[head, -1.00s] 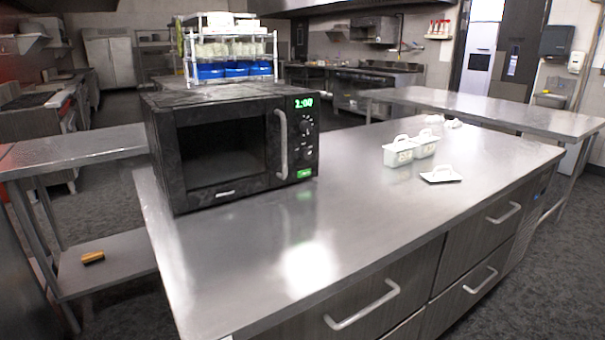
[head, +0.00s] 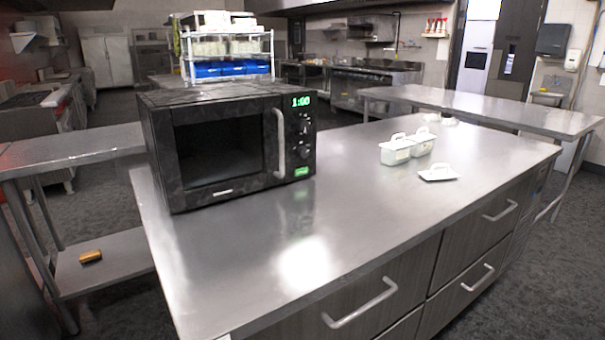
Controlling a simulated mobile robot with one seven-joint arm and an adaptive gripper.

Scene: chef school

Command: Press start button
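A black microwave (head: 228,145) stands at the left back of the steel island counter. Its door, with a grey vertical handle (head: 279,144), appears shut. A green lit display (head: 301,101) at the top of the right-hand panel shows digits that look like 1:00. Dark round knobs (head: 304,126) sit below the display. A lit green start button (head: 302,170) is at the bottom of the panel, facing me, with nothing in front of it. My gripper is not in view.
The steel counter (head: 330,235) is clear in front of the microwave. White lidded containers (head: 395,151) and a loose white lid (head: 438,173) stand to the right. Drawer handles (head: 360,303) stick out from the island's front. A steel side table (head: 70,150) stands at the left.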

